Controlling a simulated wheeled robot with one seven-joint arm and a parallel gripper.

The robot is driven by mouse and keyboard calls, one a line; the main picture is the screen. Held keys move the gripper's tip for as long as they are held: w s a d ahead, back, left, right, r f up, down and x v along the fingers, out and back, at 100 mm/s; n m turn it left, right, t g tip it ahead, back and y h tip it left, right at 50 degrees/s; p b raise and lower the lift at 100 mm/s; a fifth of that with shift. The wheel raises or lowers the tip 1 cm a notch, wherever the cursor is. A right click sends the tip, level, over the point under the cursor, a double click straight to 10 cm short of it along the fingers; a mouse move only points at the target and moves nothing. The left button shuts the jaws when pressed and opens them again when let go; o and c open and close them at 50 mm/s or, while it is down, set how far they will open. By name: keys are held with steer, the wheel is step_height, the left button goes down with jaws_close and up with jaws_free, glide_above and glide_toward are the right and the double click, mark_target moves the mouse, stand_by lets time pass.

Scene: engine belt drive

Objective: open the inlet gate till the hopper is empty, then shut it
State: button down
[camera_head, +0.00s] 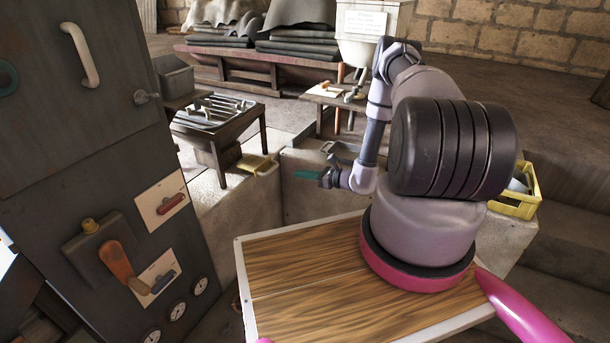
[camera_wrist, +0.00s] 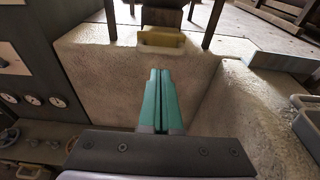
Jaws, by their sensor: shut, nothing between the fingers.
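My gripper (camera_head: 305,175) is shut and empty, its teal fingers held in the air in front of a pale stone block. In the wrist view the closed teal fingers (camera_wrist: 160,75) point toward the block's face, below a yellow handle-like piece (camera_wrist: 160,38). That yellow piece also shows in the head view (camera_head: 256,164), left of my gripper and apart from it. I cannot tell whether it is the inlet gate. A pale bin with a placard (camera_head: 372,22) at the back may be the hopper; its inside is hidden.
A dark cabinet (camera_head: 60,150) with an orange lever (camera_head: 118,262), switches and gauges stands at the left. A small table (camera_head: 215,140) with metal bars stands behind the yellow piece. A yellow crate (camera_head: 517,205) is at the right. Open floor shows near the left table.

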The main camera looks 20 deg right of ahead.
glide_toward(264, 165)
step_height(264, 165, down, 2)
steer(key=w+a, duration=0.1)
steer(key=a, duration=0.1)
steer(key=shift+w+d+f, duration=0.1)
steer(key=shift+w+d, duration=0.05)
steer(key=shift+d, duration=0.05)
steer(key=shift+w+a, duration=0.1)
steer(key=x, duration=0.4)
steer(key=r+x, duration=0.1)
steer(key=x, duration=0.1)
steer(key=shift+w+a+r, duration=0.15)
steer(key=shift+w+a, duration=0.1)
steer(key=shift+w, duration=0.05)
steer(key=shift+w+a+r, duration=0.1)
steer(key=shift+r, duration=0.1)
